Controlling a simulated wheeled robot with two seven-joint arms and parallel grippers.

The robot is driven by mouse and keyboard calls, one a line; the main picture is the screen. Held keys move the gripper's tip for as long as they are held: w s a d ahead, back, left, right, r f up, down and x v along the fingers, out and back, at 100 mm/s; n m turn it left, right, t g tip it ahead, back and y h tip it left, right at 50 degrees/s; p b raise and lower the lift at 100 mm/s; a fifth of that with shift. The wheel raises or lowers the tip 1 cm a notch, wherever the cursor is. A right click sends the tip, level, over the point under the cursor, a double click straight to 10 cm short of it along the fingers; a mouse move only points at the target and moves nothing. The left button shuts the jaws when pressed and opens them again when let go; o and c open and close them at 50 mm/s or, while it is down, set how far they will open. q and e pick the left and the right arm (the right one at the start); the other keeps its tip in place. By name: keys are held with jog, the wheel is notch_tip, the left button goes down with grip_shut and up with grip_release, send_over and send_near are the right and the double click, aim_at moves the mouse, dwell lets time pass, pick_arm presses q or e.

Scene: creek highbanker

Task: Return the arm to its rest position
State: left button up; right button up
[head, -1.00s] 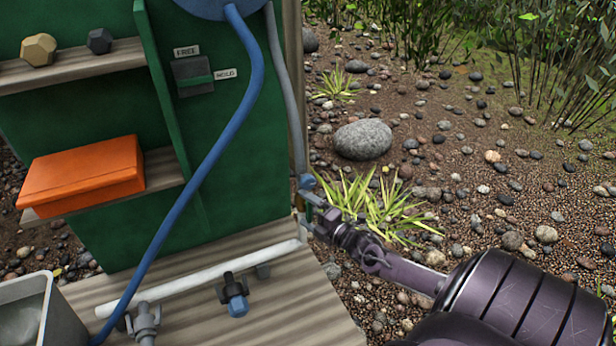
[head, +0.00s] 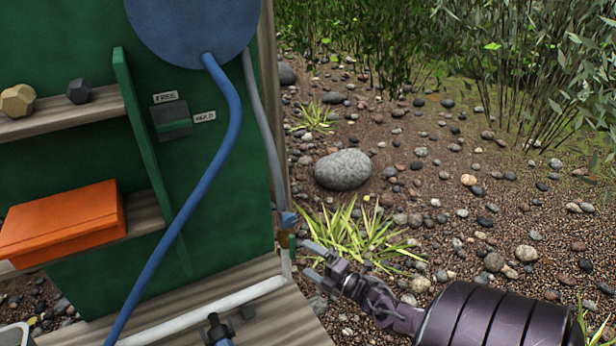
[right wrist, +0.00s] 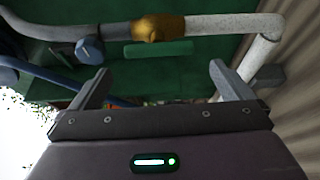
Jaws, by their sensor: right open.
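My right gripper (head: 312,261) is open and empty in the head view, beside the right edge of the green panel. Its fingers point left toward the lower end of a grey hose. In the right wrist view its two fingers (right wrist: 162,88) stand wide apart with nothing between them. Beyond them that view shows a pipe with a brass fitting (right wrist: 158,27), a blue knob (right wrist: 90,50) and a green bar (right wrist: 158,50). My left gripper is in neither view.
The green cabinet (head: 230,190) carries an orange box (head: 62,225), two faceted stones on a shelf, a switch plate (head: 172,118) and a blue hose (head: 200,190). A white pipe (head: 205,312) lies along the wooden deck (head: 285,318). Gravel, grass and a large grey rock (head: 343,170) are at right.

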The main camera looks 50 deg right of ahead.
dwell(0.4)
